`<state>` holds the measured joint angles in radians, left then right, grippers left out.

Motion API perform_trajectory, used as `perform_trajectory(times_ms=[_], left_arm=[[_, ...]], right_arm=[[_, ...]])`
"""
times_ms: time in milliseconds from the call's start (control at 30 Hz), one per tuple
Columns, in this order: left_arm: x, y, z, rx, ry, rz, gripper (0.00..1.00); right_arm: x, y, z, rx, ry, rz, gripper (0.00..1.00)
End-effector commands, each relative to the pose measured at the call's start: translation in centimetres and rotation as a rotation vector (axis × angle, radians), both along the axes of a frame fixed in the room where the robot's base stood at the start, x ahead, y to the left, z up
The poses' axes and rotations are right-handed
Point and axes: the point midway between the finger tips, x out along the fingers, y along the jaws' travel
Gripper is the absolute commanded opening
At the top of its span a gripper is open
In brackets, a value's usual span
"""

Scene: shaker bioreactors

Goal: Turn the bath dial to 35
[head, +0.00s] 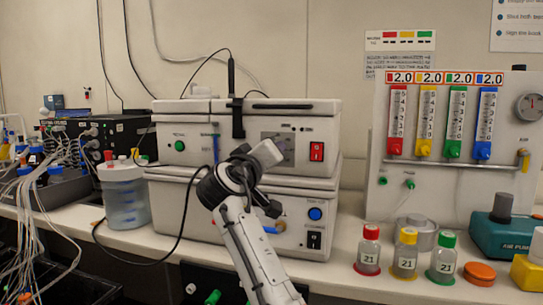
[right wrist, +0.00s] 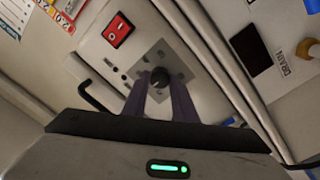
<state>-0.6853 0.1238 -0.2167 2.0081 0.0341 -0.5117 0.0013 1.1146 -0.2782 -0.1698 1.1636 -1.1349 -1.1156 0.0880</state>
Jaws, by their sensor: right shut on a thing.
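The bath dial (right wrist: 160,76) is a small black knob on a grey square plate (right wrist: 172,62) on the white upper bath unit (head: 250,117). In the head view the plate (head: 287,139) shows beside my right gripper (head: 275,149), which covers the knob. In the right wrist view the two fingers of my right gripper (right wrist: 160,88) are shut on the knob, one on each side. The dial's scale and setting are too small to read. My left gripper is not in view.
A red rocker switch (head: 317,151) is right of the dial, and a green button (head: 180,146) is far left. A black cable (head: 187,205) hangs in front of the lower unit. Red, yellow and green-capped bottles (head: 405,253) stand on the bench at right.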

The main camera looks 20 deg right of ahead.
Motion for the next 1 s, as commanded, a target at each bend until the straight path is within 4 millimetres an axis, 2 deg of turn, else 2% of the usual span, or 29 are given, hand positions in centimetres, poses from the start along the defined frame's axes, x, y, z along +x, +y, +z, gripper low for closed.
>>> perform_trajectory(times_ms=[367,400,500,1000], left_arm=[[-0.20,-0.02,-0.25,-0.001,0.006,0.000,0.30],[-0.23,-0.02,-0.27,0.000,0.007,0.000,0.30],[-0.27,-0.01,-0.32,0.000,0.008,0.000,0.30],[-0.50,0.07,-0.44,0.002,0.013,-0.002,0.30]], right_arm=[[0.00,-0.01,-0.16,0.004,0.002,-0.002,0.03],[0.00,-0.01,-0.16,0.004,0.002,-0.002,0.30],[0.00,0.00,-0.13,0.003,0.001,-0.001,0.44],[0.00,0.00,0.01,-0.006,0.004,0.000,0.44]])
